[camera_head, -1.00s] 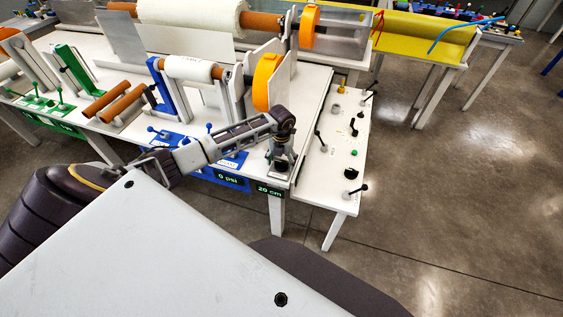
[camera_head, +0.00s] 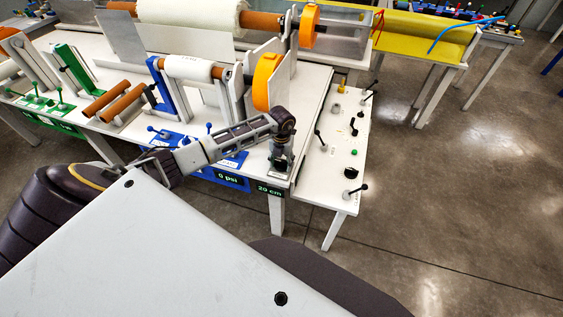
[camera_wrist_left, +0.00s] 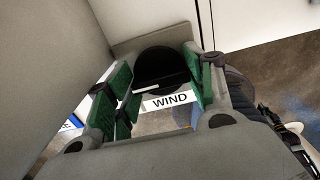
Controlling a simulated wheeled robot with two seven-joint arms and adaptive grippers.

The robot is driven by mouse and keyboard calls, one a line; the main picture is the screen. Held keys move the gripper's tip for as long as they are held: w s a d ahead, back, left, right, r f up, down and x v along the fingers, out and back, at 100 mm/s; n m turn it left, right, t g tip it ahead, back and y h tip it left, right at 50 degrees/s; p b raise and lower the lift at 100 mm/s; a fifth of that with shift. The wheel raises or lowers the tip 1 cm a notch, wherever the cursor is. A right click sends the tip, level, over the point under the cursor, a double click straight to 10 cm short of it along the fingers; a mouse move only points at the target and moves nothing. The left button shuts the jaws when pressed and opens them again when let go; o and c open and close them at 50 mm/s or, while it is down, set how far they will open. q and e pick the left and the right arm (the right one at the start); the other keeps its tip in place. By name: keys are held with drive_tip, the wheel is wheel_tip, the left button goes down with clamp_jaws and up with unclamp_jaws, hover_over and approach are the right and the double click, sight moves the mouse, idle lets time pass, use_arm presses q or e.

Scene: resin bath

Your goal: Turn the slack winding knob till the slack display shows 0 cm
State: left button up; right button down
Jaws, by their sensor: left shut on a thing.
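The slack display (camera_head: 269,190) reads 20 cm in the head view, on the front edge of the white table. My left gripper (camera_head: 281,163) points down at the table's front right corner, just above that display. In the left wrist view, the round black winding knob (camera_wrist_left: 161,66) sits between the green finger pads of the left gripper (camera_wrist_left: 163,84), beside a WIND label (camera_wrist_left: 169,101). The gripper is shut on the knob, which has a white mark line. In the head view the gripper hides most of the knob. My right gripper is out of view.
A pressure display (camera_head: 228,178) reads 0 psi left of the slack display. An orange disc (camera_head: 265,80) and white roller (camera_head: 190,70) stand behind the gripper. A side panel (camera_head: 335,175) with several black levers lies to the right. Open floor lies beyond it.

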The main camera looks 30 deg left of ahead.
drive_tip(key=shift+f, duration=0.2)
use_arm(q)
drive_tip(key=m+b, duration=0.2)
drive_tip(key=m, duration=0.1)
drive_tip(key=shift+a+f+m, duration=0.1)
drive_tip(key=shift+m, duration=0.2)
drive_tip(key=shift+m+b, duration=0.8)
drive_tip(key=shift+b, duration=0.05)
drive_tip(key=m+b, duration=0.3)
drive_tip(key=m, duration=0.2)
drive_tip(key=shift+m+b, duration=0.35)
drive_tip(key=shift+m, duration=0.05)
drive_tip(key=shift+m+b, duration=0.65)
drive_tip(key=shift+m, duration=0.45)
drive_tip(key=shift+m+b, duration=0.4)
drive_tip(key=shift+m, duration=0.3)
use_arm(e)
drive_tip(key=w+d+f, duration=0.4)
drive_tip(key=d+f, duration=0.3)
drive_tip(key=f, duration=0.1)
use_arm(q)
drive_tip(key=m+b, duration=0.3)
drive_tip(key=m, duration=0.2)
drive_tip(key=shift+m+b, duration=0.6)
drive_tip(key=shift+m, duration=0.9)
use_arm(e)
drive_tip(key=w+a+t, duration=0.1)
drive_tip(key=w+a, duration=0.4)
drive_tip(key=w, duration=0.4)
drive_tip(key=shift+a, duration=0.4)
